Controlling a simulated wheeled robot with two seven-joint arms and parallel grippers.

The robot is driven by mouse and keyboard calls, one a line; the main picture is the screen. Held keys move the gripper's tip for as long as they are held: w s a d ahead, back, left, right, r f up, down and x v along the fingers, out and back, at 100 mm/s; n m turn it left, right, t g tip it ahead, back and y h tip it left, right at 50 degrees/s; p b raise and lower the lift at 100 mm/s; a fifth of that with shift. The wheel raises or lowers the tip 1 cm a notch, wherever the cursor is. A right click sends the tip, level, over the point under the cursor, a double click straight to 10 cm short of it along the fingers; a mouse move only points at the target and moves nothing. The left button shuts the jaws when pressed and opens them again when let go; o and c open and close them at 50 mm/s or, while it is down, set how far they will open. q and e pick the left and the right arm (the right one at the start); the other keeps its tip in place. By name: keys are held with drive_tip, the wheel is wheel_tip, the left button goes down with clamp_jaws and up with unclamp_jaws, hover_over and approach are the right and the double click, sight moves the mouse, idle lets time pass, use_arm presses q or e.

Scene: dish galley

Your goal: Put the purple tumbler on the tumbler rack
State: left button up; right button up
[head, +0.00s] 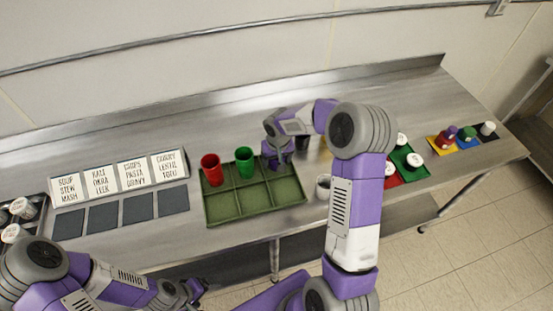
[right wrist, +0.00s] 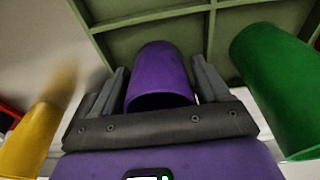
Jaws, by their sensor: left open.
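The purple tumbler (right wrist: 160,72) is between the fingers of my right gripper (right wrist: 163,85), which looks shut on it. In the head view my right gripper (head: 278,158) is at the back right compartment of the green tumbler rack (head: 240,203); its rack walls also show in the right wrist view (right wrist: 150,18). I cannot tell whether the tumbler touches the rack floor. A red tumbler (head: 211,170) and a green tumbler (head: 244,160) stand in the other two back compartments. My left gripper (head: 192,290) is open and empty, in front of the counter.
The green tumbler (right wrist: 275,85) is close beside my right gripper; a yellow tumbler (right wrist: 45,125) is on its other side. Label cards (head: 120,175) and dark mats (head: 140,208) lie left. The front compartments are empty.

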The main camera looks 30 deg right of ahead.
drive_tip(key=shift+r, duration=0.2)
wheel_tip(320, 180, up, 12)
drive_tip(key=s+p, duration=0.1)
drive_tip(key=shift+s+a+p, duration=0.2)
drive_tip(key=shift+s+p, duration=0.15)
drive_tip(key=shift+s, duration=0.05)
drive_tip(key=shift+f, duration=0.1)
